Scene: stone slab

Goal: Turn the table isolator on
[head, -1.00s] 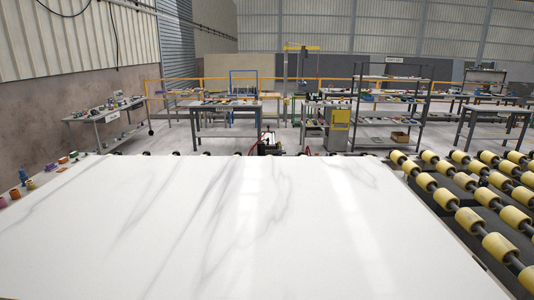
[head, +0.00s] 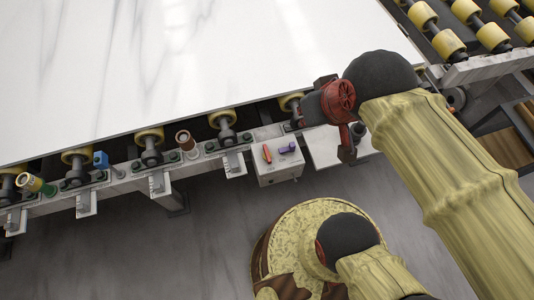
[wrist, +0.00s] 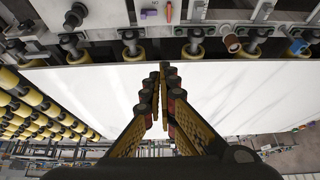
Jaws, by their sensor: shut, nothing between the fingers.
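A pale grey control box (head: 278,165) is fixed to the front rail of the roller table, below the slab edge. Its top carries an orange lever (head: 267,153) and a purple lever (head: 287,148); I cannot tell from any label which is the isolator. In the wrist view the purple lever (wrist: 149,14) and orange lever (wrist: 168,11) show at the top edge, beyond the fingers. My gripper (wrist: 163,70) is shut and empty, apart from the box, over the white slab in that view. In the head view my arm is to the right of the box; the fingertips are not clear there.
The white stone slab (head: 200,60) lies on yellow rollers (head: 150,136). Grey floor (head: 140,250) in front is open.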

